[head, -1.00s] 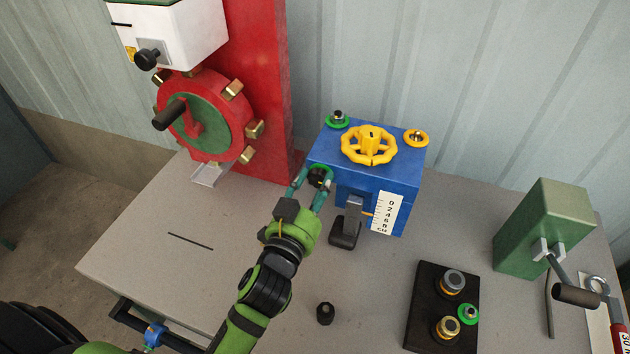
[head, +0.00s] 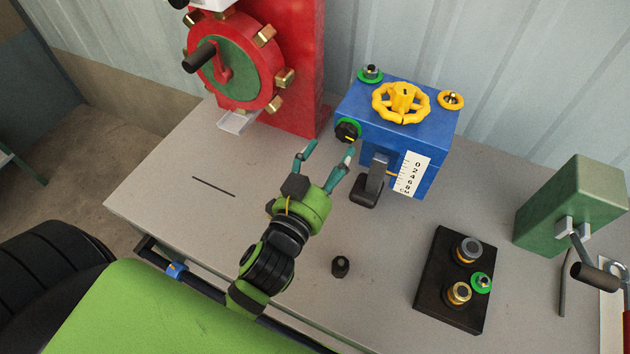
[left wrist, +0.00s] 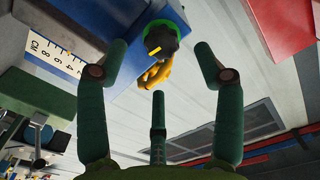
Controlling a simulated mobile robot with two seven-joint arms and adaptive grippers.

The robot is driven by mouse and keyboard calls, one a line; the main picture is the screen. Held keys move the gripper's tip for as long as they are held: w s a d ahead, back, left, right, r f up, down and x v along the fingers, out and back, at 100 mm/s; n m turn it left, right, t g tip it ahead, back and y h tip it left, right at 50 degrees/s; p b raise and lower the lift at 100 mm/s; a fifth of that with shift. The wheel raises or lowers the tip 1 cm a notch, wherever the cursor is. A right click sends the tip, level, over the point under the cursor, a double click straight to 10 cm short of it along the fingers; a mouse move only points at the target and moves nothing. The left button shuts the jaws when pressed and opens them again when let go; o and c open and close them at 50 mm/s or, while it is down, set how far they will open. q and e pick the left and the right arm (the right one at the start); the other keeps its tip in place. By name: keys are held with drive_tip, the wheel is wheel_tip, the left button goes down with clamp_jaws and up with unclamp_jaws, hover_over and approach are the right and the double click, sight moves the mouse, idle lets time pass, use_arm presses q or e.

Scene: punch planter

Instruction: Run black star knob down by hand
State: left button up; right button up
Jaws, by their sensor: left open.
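The black star knob (head: 347,132) sits at the left end of the blue box (head: 425,165), with a green ring behind it and a yellow mark on its face. In the left wrist view the knob (left wrist: 161,40) is ahead, beyond the fingertips and near the middle. My left gripper (head: 331,147) is open and empty, its fingers pointing at the knob with a gap between. It also shows in the left wrist view (left wrist: 160,50) with its fingers spread wide. My right gripper is not in view.
A yellow handwheel (head: 401,103) tops the blue box, and a white scale (head: 415,172) is on its front. A red machine (head: 300,70) stands left behind. A small black knob (head: 340,266), a black tray (head: 427,293) and a green box (head: 565,205) stand on the table.

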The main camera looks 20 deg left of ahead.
use_arm(q)
drive_tip(key=s, duration=0.6)
drive_tip(key=shift+s, duration=0.4)
drive_tip(key=shift+a, duration=0.1)
drive_tip(key=s, duration=0.7)
drive_tip(key=shift+s+a, duration=0.15)
drive_tip(key=shift+s, duration=0.1)
idle(0.5)
